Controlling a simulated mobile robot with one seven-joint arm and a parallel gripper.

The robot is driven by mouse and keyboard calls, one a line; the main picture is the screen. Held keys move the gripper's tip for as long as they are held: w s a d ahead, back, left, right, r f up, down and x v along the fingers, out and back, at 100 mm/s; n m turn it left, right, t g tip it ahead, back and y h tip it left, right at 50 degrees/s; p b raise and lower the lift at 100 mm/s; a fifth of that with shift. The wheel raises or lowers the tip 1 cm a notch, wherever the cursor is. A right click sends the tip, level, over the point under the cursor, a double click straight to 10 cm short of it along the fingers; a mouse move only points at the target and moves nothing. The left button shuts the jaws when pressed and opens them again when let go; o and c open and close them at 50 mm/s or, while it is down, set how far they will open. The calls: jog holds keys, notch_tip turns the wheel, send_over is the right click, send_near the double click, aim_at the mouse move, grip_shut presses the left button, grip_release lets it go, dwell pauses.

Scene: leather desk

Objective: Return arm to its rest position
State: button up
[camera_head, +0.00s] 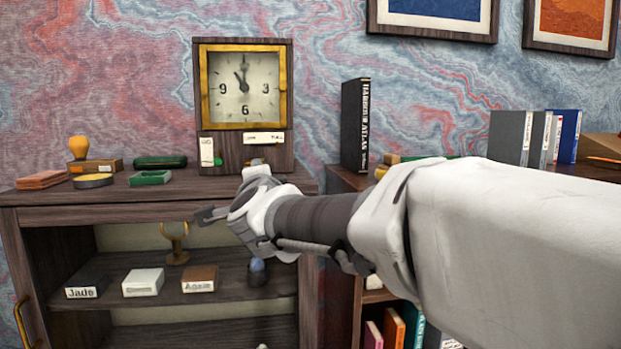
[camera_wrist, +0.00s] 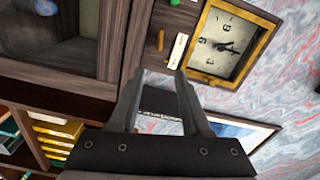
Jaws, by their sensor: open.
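My arm reaches in from the right in the head view, roughly level, crossing in front of the dark wooden cabinet (camera_head: 110,215). My gripper (camera_head: 208,214) is at the arm's left end, in front of the cabinet top's front edge and below the clock (camera_head: 245,87). In the wrist view my gripper (camera_wrist: 161,78) has its two fingers apart with nothing held between them. The clock (camera_wrist: 225,45) shows tilted beyond the fingers there. My arm hides part of the cabinet's right side and the gap beside it.
Name blocks (camera_head: 143,282) and a gold stand (camera_head: 175,243) are on the open shelf. A black book (camera_head: 355,125) stands right of the clock.

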jog(key=shift+s, duration=0.1)
dwell(0.4)
jog(key=s+d+f+n+g+h, duration=0.2)
jog(key=s+d+f+n+g, duration=0.45)
jog(key=s+d+f, duration=0.75)
jog(key=s+d+f+n+g+h, duration=0.2)
jog(key=s+d+f+n+g, duration=0.45)
jog(key=s+d, duration=0.7)
notch_tip(320, 180, up, 25)
jog(key=s+t+p, duration=0.1)
jog(key=s+p, duration=0.1)
jog(key=p, duration=2.6)
jog(key=shift+s+a+r+p, duration=0.2)
jog(key=shift+s+a+p, duration=0.1)
jog(key=shift+a, duration=0.15)
